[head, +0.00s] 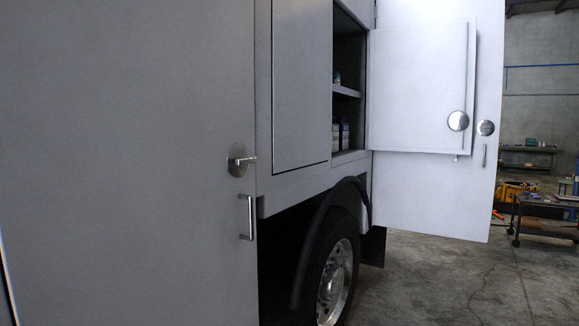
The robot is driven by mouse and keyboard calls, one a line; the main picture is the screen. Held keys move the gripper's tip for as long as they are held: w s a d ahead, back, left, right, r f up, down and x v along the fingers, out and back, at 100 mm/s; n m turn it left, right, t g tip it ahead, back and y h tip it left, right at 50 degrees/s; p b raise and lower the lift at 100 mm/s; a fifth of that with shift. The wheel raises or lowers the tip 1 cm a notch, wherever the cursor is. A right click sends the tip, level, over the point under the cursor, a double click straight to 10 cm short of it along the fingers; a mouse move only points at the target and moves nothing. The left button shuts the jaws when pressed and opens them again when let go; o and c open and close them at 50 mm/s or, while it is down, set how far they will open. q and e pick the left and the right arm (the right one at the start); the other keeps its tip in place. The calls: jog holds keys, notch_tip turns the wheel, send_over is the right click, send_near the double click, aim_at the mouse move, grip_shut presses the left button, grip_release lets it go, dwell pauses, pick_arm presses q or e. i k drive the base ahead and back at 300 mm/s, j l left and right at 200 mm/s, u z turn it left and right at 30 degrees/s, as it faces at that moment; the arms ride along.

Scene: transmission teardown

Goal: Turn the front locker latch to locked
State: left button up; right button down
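A large grey locker door (120,160) fills the left of the head view and looks shut. Near its right edge is a round metal latch (238,161) with a short lever pointing roughly level to the right. A vertical pull handle (247,217) sits below the latch. I cannot tell from the picture whether this is the front locker. Neither of my grippers is in view.
Farther right, an open door (430,195) and a smaller panel (415,85) stand out from the truck beside an open shelf compartment (347,104). A wheel (336,280) is below. Concrete floor (450,280) is clear at lower right; a cart (540,215) stands beyond.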

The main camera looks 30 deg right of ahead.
aim_at(241, 160)
jog(key=z, duration=0.8)
